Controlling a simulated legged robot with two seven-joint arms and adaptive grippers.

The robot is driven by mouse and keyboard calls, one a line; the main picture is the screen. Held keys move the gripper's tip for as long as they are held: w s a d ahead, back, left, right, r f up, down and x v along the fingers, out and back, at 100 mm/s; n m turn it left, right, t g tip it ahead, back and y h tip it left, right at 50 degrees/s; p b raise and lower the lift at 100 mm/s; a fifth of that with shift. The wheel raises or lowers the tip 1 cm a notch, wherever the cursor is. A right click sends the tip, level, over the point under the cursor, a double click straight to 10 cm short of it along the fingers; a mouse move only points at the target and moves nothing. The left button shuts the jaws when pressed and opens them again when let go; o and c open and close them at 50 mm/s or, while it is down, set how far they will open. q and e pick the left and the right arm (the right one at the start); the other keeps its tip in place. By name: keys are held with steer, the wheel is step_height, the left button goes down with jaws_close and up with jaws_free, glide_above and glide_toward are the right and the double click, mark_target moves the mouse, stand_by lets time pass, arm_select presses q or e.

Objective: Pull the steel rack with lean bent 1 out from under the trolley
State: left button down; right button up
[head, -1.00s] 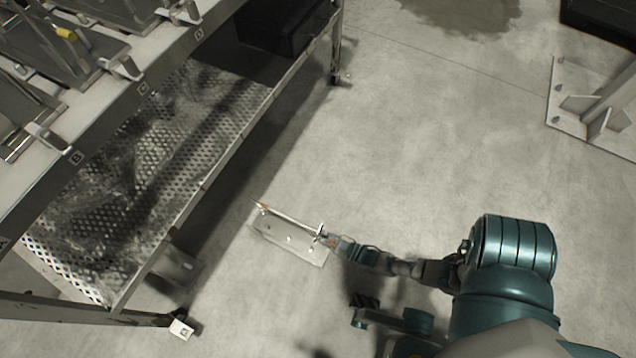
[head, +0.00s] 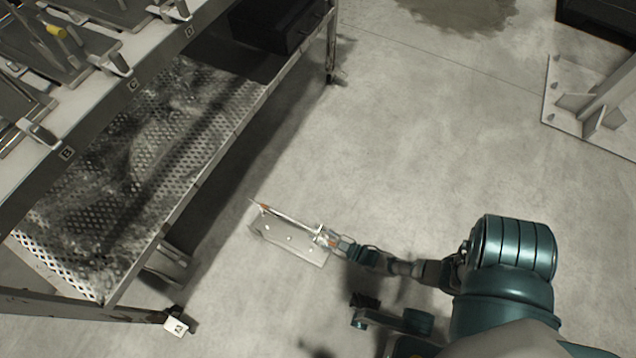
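The steel rack (head: 286,243), a flat plate with small holes and a raised bar along its upper edge, lies at or just above the floor in the head view, out in the open to the right of the trolley (head: 226,140). My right gripper (head: 328,237) is at the rack's right end, apparently shut on it; the fingertips are small and partly hidden. A bare strip of floor separates the rack from the trolley's lower shelf edge. I cannot make out the lean or bend clearly. My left gripper is not in view.
Another metal piece (head: 168,264) shows under the trolley's near end, close to its foot (head: 176,323). A dark box (head: 280,22) sits on the lower shelf. A steel post base (head: 592,112) stands at the right. The floor between is clear, with a stain at the top.

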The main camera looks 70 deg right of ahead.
steer(key=shift+s, duration=0.2)
steer(key=s+a, duration=0.1)
steer(key=s, duration=1)
steer(key=shift+s+a, duration=0.25)
steer(key=shift+a, duration=0.05)
